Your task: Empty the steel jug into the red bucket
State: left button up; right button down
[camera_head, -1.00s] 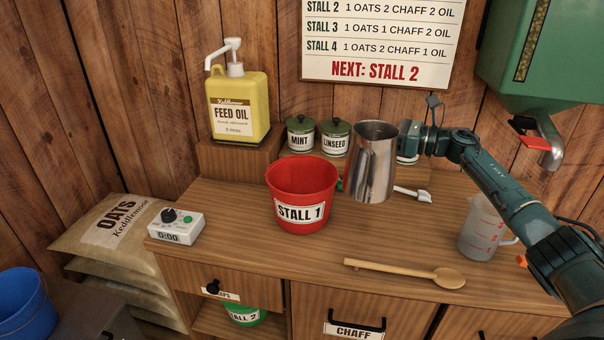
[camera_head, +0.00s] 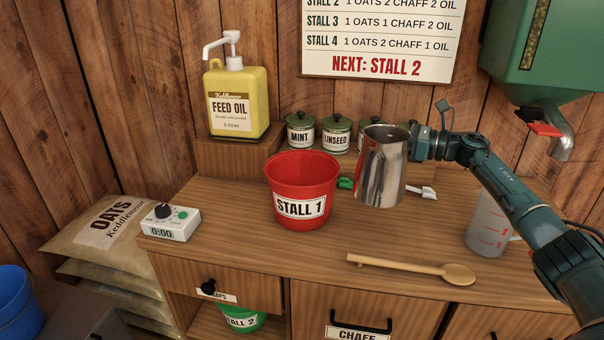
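The steel jug (camera_head: 380,172) is held up in the air just right of the red bucket, tilted slightly; its contents cannot be seen. My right gripper (camera_head: 416,144) is at the jug's upper right side and appears shut on it, though the fingers are mostly hidden behind the jug. The red bucket (camera_head: 302,184), labelled STALL 1, stands upright on the wooden counter, left of the jug and apart from it. I cannot see its bottom. My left gripper is not in view.
Behind are the yellow feed oil pump bottle (camera_head: 238,104) and lidded tins (camera_head: 335,136). A wooden spoon (camera_head: 415,268) lies in front, a clear measuring jug (camera_head: 487,226) stands right, a timer (camera_head: 170,222) left. A green dispenser (camera_head: 540,70) overhangs at upper right. A small green object lies behind the bucket.

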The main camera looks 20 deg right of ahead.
aim_at(302, 182)
jog(key=i, duration=1)
